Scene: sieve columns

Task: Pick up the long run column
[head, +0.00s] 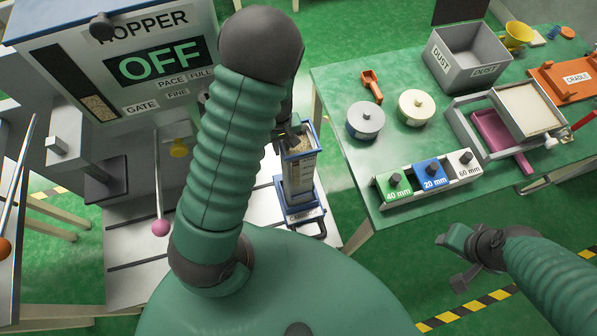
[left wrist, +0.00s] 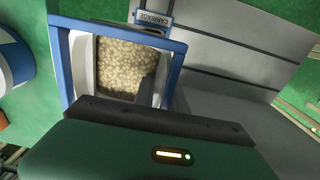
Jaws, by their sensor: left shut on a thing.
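A tall clear column (head: 299,178) with a blue rim stands upright on the blue carriage (head: 300,213), filled with pale grain. In the left wrist view I look into the open top of the column (left wrist: 125,68), with grain inside and the carriage label beyond it. My left gripper (head: 287,138) is at the column's top edge and shut on it; my left arm hides part of the contact. My right gripper (head: 450,263) is open and empty, low at the right, away from the column. No label naming the column is readable.
The hopper (head: 155,60) reading OFF stands left behind my arm. A pink-knobbed lever (head: 160,228) is beside it. The green table (head: 350,180) at right holds a row of weights (head: 431,175), round tins (head: 365,120), a dust bin (head: 466,60) and trays (head: 527,108).

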